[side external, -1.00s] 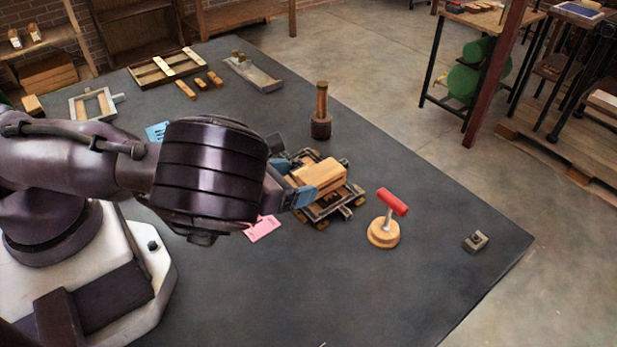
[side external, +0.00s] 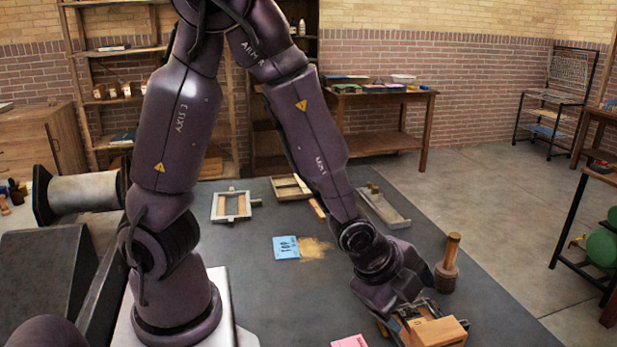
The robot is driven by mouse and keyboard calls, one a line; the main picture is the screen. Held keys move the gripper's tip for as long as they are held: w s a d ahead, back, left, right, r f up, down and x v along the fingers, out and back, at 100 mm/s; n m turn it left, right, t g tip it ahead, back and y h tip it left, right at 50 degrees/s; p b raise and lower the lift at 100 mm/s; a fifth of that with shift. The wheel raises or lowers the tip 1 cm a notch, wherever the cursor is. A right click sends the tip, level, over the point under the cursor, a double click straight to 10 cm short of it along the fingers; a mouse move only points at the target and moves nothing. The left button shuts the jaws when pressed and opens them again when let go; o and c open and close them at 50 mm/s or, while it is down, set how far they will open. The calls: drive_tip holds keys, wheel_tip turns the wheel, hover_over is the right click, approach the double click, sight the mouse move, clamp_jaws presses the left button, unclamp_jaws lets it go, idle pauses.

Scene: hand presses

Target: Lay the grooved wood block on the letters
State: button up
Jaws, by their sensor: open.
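The wood block (side external: 442,332) is a pale tan, thick piece at the bottom right of the side external view. It sits at the small dark press (side external: 428,308), partly cut off by the picture's lower edge. My gripper (side external: 404,318) is low, at the block's left end, with its jaws open. My wrist hides much of the fingers, so I cannot tell whether they touch the block. The letters cannot be seen. I cannot tell whether the block lies flat on them, and its groove does not show clearly.
A wooden mallet (side external: 448,265) stands upright behind the press. A pink card (side external: 349,342) lies left of it. A blue card (side external: 285,247) lies farther back, beside a tan patch. A metal tray (side external: 382,208) and a wooden frame (side external: 232,205) lie at the back. The right tabletop is clear.

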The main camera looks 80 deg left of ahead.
drive_tip(key=s+a+r+n, duration=0.3)
drive_tip(key=s+r+n, duration=0.4)
drive_tip(key=r, duration=0.2)
drive_tip(key=s+a+r+n+g, duration=0.1)
drive_tip(key=s+a+r+n, duration=0.2)
drive_tip(key=s+r+n, duration=0.3)
wheel_tip(320, 180, up, 4)
drive_tip(key=shift+s+n, duration=0.35)
drive_tip(key=shift+n, duration=0.15)
